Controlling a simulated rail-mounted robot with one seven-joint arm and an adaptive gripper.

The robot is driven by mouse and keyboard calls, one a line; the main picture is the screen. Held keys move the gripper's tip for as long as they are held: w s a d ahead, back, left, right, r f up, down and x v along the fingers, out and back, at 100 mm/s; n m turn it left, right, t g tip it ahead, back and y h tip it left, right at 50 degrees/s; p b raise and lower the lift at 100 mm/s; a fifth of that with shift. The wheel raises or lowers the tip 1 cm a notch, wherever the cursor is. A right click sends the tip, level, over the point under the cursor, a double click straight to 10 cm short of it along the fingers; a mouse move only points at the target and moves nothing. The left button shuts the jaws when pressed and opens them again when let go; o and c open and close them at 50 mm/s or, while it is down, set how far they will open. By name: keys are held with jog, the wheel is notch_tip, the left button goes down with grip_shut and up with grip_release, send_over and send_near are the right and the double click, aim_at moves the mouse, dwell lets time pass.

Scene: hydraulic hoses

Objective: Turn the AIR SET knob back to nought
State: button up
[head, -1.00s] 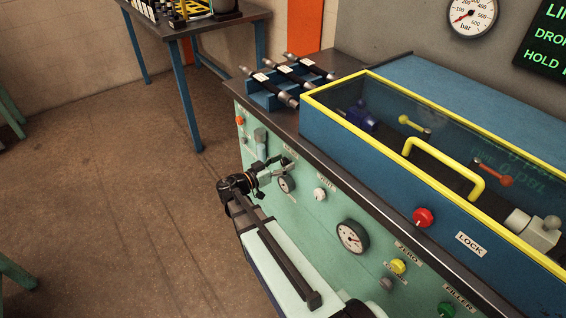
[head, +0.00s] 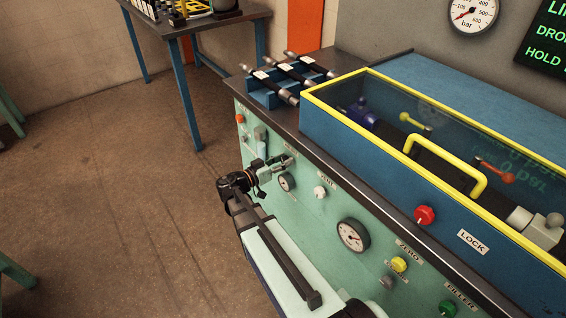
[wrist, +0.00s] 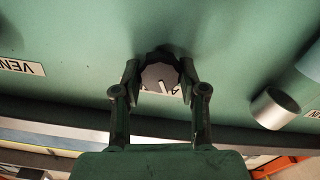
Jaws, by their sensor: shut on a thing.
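The AIR SET knob (wrist: 159,75) is a dark, scalloped knob with a grey face and a short white pointer mark. In the wrist view the mark points down the picture, toward the partly hidden label (wrist: 178,92). My gripper (wrist: 160,76) is shut on the knob, with one finger on each side of its rim. The scale around the knob cannot be read.
A white VENT knob (head: 320,192) and a larger gauge (head: 352,235) are to the right on the panel. A red LOCK knob (head: 425,215) is on the blue box with the yellow-framed lid. A grey cylinder (wrist: 274,108) sticks out right of the knob in the wrist view.

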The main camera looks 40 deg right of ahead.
jog(key=n+b, duration=0.1)
jog(key=n, duration=0.2)
jog(key=shift+f+b, duration=0.15)
jog(key=shift+b, duration=0.25)
jog(key=n, duration=0.3)
jog(key=shift+w+n+b, duration=0.15)
jog(key=shift+n+b, duration=0.15)
jog(key=shift+n, duration=0.1)
jog(key=n, duration=0.3)
jog(key=shift+n, duration=0.3)
jog(key=n+p, duration=0.2)
jog(key=n, duration=0.2)
jog(key=shift+n, duration=0.3)
jog(key=n+p, duration=0.2)
jog(key=n, duration=0.1)
jog(key=shift+n, duration=0.3)
jog(key=n+p, duration=0.3)
jog(key=n, duration=0.1)
jog(key=shift+n, duration=0.3)
jog(key=n+p, duration=0.3)
jog(key=n, duration=0.1)
jog(key=shift+f+n+p, duration=0.15)
jog(key=shift+n+p, duration=0.25)
jog(key=shift+f+n+p, duration=0.1)
jog(key=shift+n+p, duration=0.5)
jog(key=shift+n, duration=0.3)
